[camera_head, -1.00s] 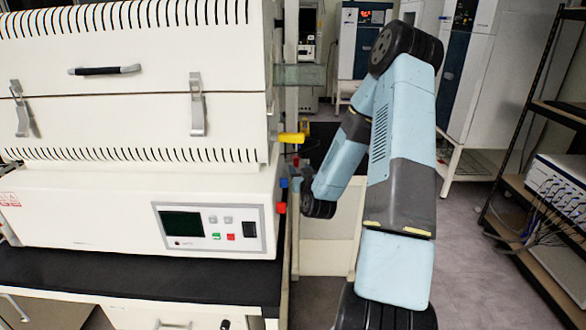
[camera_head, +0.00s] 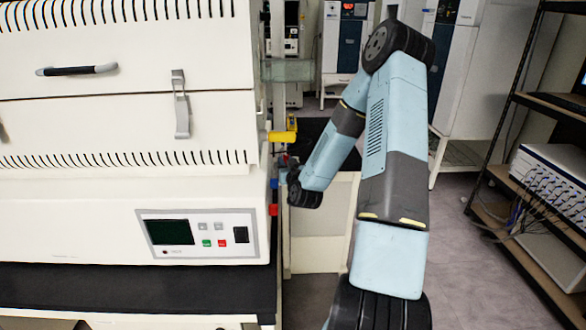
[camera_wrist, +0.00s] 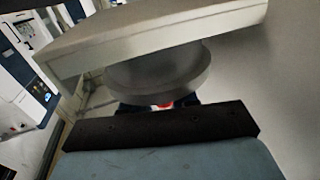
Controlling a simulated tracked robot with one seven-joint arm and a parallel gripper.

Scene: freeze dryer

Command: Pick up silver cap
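In the wrist view, a grey round disc-like part (camera_wrist: 160,76) sits under a pale slab (camera_wrist: 165,32), just beyond a black bar on my wrist. I cannot tell whether this round part is the silver cap. Small red and dark blue bits show between it and the bar. No silver cap can be made out in the head view. There, the dark end of my forearm (camera_head: 305,194) is close to the right side of the white machine. My gripper's fingers are not clear in either view, so whether they are open or shut is hidden.
The white machine (camera_head: 100,215) stands on a black bench top (camera_head: 135,292) at left. A yellow handle (camera_head: 283,136) and a red knob (camera_head: 273,210) stick out at its right side. A shelf rack (camera_head: 520,100) stands at right, with open floor (camera_head: 455,255) between.

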